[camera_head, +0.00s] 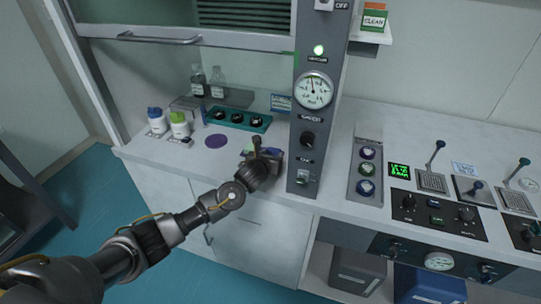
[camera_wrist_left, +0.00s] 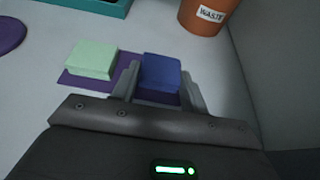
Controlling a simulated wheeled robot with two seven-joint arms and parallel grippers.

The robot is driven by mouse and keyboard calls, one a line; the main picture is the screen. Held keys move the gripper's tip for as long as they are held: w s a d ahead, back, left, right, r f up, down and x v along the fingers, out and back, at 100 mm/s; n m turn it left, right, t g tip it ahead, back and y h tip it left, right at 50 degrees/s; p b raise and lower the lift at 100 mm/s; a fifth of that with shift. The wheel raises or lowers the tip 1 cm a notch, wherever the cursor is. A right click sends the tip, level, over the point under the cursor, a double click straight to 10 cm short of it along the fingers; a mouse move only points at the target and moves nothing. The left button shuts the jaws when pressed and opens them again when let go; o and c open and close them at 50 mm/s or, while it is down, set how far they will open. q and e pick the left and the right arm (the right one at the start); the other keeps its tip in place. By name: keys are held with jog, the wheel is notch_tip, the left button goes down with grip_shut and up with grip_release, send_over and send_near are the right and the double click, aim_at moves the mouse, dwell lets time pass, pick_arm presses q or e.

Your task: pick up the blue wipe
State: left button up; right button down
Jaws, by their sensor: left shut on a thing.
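The blue wipe (camera_wrist_left: 162,70) is a small blue block between the two fingers of my left gripper (camera_wrist_left: 161,85) in the left wrist view. The gripper is shut on it. A purple mat (camera_wrist_left: 75,80) lies just beneath or behind the wipe; I cannot tell whether the wipe is lifted clear of it. A pale green wipe (camera_wrist_left: 92,58) sits on the mat to the left. In the head view my left gripper (camera_head: 268,160) is low over the bench, beside the grey instrument column, and its wrist mostly hides the wipe. My right gripper is not in view.
An orange waste cup (camera_wrist_left: 206,14) stands behind the wipes to the right. A teal tray (camera_head: 238,120) with black knobs and a purple disc (camera_head: 215,141) lie on the bench. The grey column (camera_head: 308,130) is close to the gripper's right. White-labelled bottles stand at left.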

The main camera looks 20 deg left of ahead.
aim_at(269, 148)
pick_arm(q)
jog(key=shift+r, duration=0.3)
jog(key=r, duration=0.2)
jog(key=r+b, duration=0.1)
jog(key=shift+s+a, duration=0.15)
jog(key=shift+a, duration=0.1)
jog(key=s+a+r+p, duration=0.1)
jog(key=s+a+r, duration=0.7)
jog(key=a+r, duration=0.1)
jog(key=shift+s+a+p, duration=0.3)
jog(key=shift+s+a, duration=0.1)
jog(key=shift+a, duration=0.25)
